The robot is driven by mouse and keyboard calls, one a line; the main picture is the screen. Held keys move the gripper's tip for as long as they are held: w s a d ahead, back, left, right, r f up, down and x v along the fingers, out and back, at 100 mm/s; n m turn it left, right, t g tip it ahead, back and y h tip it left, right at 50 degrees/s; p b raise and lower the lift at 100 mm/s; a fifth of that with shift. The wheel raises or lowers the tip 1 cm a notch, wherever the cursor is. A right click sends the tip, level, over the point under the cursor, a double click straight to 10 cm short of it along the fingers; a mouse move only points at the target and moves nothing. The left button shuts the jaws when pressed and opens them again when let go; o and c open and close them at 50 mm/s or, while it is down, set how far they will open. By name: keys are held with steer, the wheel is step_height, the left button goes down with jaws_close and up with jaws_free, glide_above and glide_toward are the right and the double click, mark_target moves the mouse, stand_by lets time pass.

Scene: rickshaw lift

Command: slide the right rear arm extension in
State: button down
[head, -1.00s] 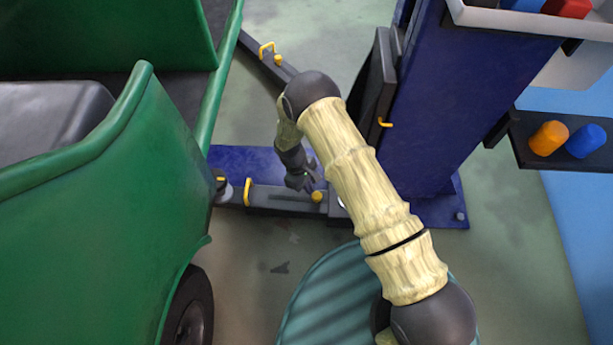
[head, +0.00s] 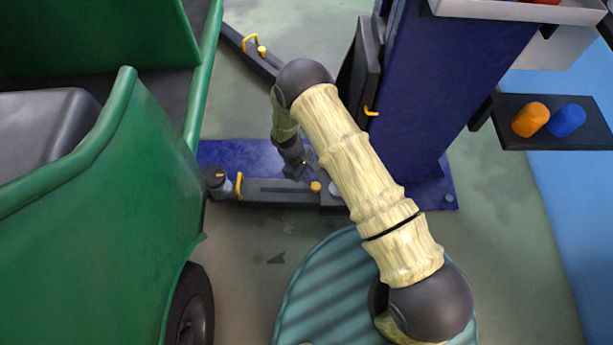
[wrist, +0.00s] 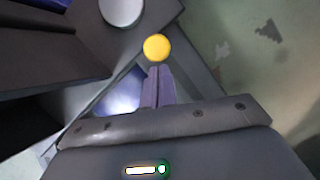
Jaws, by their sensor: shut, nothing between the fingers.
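The near lift arm (head: 275,194) is a dark grey bar over the blue base plate. A yellow handle (head: 239,186) and a round pad (head: 216,182) mark its left, outer end. A yellow knob (head: 316,187) sits on its right part and shows just past my fingertips in the wrist view (wrist: 157,47). My gripper (head: 303,172) is above the bar, left of the knob. Its fingers (wrist: 158,88) are shut together with nothing between them. Whether they touch the bar or knob is unclear.
A green rickshaw (head: 110,200) fills the left, close to the pad end. A blue lift column (head: 430,90) stands at right. A second lift arm (head: 245,55) with a yellow handle lies behind. A shelf (head: 560,135) holds an orange and a blue cap. Floor shows in front.

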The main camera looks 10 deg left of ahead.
steer(key=p+v, duration=0.5)
steer(key=v, duration=0.4)
stand_by(0.4)
